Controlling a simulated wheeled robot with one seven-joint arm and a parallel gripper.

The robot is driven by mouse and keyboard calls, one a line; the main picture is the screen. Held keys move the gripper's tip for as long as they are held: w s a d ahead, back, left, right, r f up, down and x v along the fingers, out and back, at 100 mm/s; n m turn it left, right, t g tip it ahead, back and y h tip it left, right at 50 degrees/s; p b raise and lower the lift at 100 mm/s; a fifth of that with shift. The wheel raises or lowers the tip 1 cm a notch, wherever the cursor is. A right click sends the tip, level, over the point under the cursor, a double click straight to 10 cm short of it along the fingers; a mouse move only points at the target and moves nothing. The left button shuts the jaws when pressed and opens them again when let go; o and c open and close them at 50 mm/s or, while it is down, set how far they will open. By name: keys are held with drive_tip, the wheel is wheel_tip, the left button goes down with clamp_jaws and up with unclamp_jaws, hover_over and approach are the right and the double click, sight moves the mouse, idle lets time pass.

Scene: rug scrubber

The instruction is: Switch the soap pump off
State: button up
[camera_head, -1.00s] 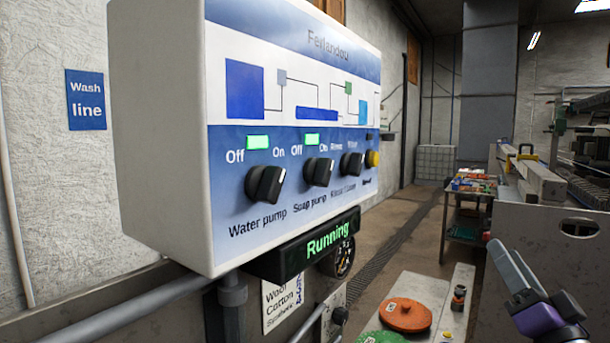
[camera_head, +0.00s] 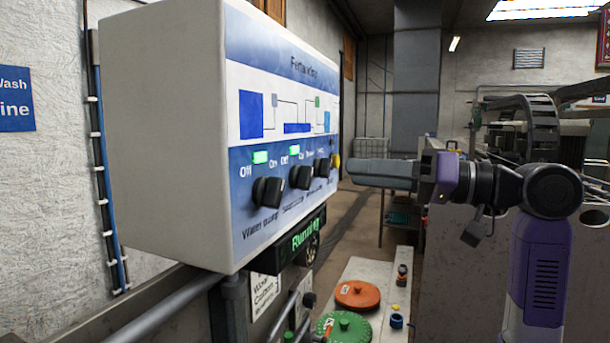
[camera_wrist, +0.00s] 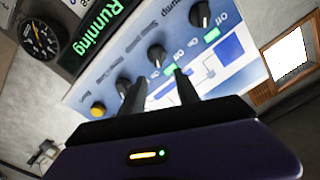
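The soap pump knob (camera_head: 301,177) is the black middle knob of three on the white and blue control box (camera_head: 165,130). A green light (camera_head: 294,150) is lit above it between Off and On. In the wrist view the panel appears turned, and the soap pump knob (camera_wrist: 156,54) lies just beyond my fingertips. My gripper (camera_head: 354,172) reaches in from the right, level with the knobs and apart from the panel. In the wrist view my gripper (camera_wrist: 159,82) shows two spread fingers with nothing between them.
The water pump knob (camera_head: 267,192) is to the left, the third knob (camera_head: 322,168) and yellow button (camera_head: 337,160) to the right. A green "Running" display (camera_head: 300,240) hangs below. Orange (camera_head: 357,294) and green (camera_head: 343,327) discs lie on a bench lower down.

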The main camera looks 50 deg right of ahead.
sight(311, 174)
drive_tip(key=x, duration=0.2)
drive_tip(key=p+x, duration=0.1)
drive_tip(key=x, duration=0.2)
drive_tip(key=f+p+x, duration=0.1)
drive_tip(key=x, duration=0.1)
drive_tip(key=shift+w+a, duration=0.2)
drive_tip(key=shift+w, duration=0.15)
clamp_jaws()
